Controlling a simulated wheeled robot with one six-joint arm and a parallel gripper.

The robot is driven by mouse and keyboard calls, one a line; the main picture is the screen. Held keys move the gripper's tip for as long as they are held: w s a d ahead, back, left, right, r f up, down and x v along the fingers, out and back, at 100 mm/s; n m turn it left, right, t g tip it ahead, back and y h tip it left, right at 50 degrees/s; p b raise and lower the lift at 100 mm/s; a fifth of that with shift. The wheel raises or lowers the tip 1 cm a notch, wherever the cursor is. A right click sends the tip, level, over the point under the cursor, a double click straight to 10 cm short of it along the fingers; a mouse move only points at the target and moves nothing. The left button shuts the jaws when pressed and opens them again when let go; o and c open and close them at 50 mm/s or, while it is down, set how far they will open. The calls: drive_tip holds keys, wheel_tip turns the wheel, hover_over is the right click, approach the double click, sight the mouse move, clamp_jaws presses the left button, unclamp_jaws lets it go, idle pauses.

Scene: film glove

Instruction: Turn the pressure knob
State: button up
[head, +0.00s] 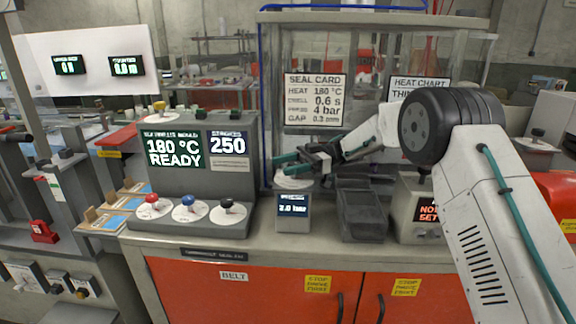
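The pressure unit (293,205) is a small box with a dark display on the counter, reading about "3.0 bar", though the digits are small. A pale round dial (291,182) sits on its top. The knob on that dial is mostly hidden by my gripper. My gripper (282,164) reaches in from the right, just above the dial, with its teal fingertips pointing left. The fingertips look apart, with nothing seen between them. Whether they touch the knob cannot be told. The seal card (315,99) behind reads heat 180 °C, dwell 0.6 s, 4 bar, gap 0.3 mm.
A grey console (190,185) at left shows "180 °C READY" and "250", with red, blue and black knobs on its front. A dark open bin (361,215) stands right of the pressure unit. A unit with a red-lettered display (427,209) stands beyond it. A clear screen rises behind.

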wheel_tip(320, 180, up, 4)
drive_tip(key=shift+s+f, duration=0.1)
drive_tip(key=s+d, duration=0.2)
drive_tip(key=s, duration=0.5)
drive_tip(key=s+d+r, duration=0.1)
drive_tip(key=s+d, duration=0.2)
drive_tip(key=s, duration=0.5)
drive_tip(key=shift+r, duration=0.1)
